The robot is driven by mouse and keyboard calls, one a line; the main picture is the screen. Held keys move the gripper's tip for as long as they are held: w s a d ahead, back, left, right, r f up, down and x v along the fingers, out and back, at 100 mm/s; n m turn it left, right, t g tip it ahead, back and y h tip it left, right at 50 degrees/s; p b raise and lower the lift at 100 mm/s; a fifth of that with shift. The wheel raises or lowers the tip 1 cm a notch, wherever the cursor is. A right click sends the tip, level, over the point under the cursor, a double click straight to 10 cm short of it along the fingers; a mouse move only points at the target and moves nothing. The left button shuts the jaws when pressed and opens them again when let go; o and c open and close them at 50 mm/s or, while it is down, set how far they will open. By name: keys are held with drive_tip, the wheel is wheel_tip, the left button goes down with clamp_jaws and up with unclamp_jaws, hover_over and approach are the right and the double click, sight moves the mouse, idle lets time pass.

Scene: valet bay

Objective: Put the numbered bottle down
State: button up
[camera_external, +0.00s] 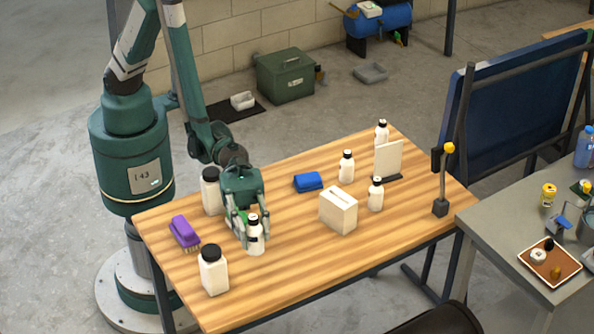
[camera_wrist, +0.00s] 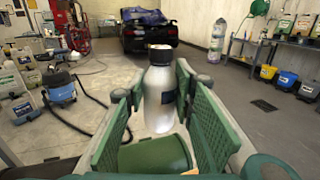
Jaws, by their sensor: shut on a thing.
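My gripper (camera_external: 250,228) is shut on a white bottle (camera_external: 255,239) with a black cap and a dark label patch, near the front left of the wooden table (camera_external: 290,265). In the wrist view the bottle (camera_wrist: 159,85) is upright between the two green finger pads (camera_wrist: 160,100). Any number on it is too small to read. The bottle's base is close to the tabletop; I cannot tell whether it touches.
Wide white jars stand behind my gripper (camera_external: 210,193) and at the front (camera_external: 213,274). A purple brush (camera_external: 184,232) lies left. The front-right tabletop is clear.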

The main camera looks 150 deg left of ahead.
drive_tip(key=s+a+f+h+b, duration=0.1)
drive_tip(key=s+a, duration=0.2)
drive_tip(key=a, duration=0.8)
drive_tip(key=s+a+m, duration=0.1)
drive_tip(key=s+a, duration=0.3)
drive_tip(key=a, duration=0.6)
drive_tip(key=s+a+f+h+b, duration=0.1)
drive_tip(key=s+a, duration=0.2)
drive_tip(key=a, duration=0.8)
drive_tip(key=s+a+g+h+b, duration=0.1)
drive_tip(key=s+a, duration=0.9)
drive_tip(key=s, duration=0.4)
drive_tip(key=s+a+f+m+g+h, duration=0.1)
drive_tip(key=s+a, duration=1)
drive_tip(key=s, duration=0.3)
drive_tip(key=shift+f+m+b, duration=0.25)
drive_tip(key=shift+m+b, duration=0.05)
drive_tip(key=shift+b, duration=0.1)
drive_tip(key=shift+s+a, duration=0.1)
wheel_tip(320, 180, down, 14)
drive_tip(key=b, duration=0.3)
drive_tip(key=shift+f, duration=0.1)
drive_tip(key=shift+f+b, duration=0.6)
drive_tip(key=shift+f, duration=1.3)
drive_tip(key=shift+f, duration=0.15)
